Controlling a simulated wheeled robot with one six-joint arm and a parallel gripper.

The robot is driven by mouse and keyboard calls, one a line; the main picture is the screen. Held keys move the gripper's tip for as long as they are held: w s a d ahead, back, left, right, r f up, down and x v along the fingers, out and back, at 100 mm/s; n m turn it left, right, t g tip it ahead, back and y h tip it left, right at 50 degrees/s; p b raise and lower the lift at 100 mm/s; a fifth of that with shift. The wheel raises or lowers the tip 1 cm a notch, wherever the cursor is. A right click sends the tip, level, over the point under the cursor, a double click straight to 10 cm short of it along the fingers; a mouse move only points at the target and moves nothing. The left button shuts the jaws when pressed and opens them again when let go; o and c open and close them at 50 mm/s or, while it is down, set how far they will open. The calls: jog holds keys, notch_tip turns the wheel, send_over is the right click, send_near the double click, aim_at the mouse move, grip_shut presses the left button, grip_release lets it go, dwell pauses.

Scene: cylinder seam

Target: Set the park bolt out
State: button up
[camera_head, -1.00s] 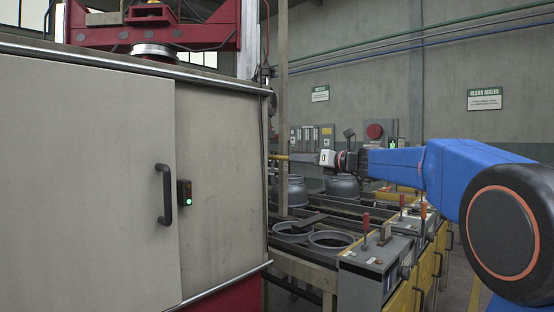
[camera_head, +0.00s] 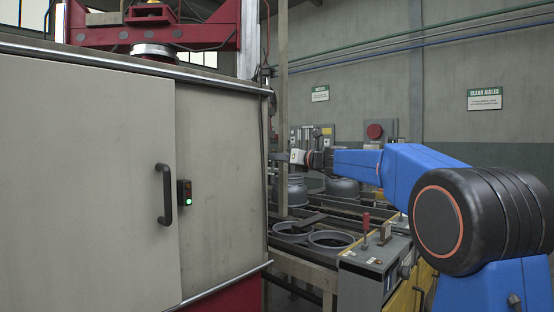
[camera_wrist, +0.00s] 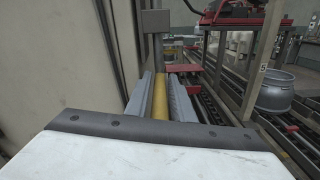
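My gripper (camera_head: 281,157) is at the end of my blue arm, just right of the cabinet's rear edge in the head view. In the wrist view my gripper's two grey fingers (camera_wrist: 162,92) lie along both sides of a yellow bar (camera_wrist: 159,97). The bar may be the park bolt; no label shows. It runs lengthwise between the fingers, and its near end is hidden by the gripper's body. I cannot tell whether the fingers press on it. A grey upright post (camera_wrist: 154,45) stands beyond the fingertips.
A pale cabinet (camera_head: 222,170) with a black handle and a green light fills the left. A conveyor with grey rings (camera_head: 330,240) and cylinders (camera_head: 342,190) lies below my arm. A control box (camera_head: 372,258) with levers stands in front. Another cylinder (camera_wrist: 276,92) is at right in the wrist view.

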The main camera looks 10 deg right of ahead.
grip_shut()
notch_tip(320, 180, down, 8)
jog(key=shift+r, duration=0.2)
grip_release()
jog(key=v, duration=1.7)
jog(key=shift+s+d, duration=0.15)
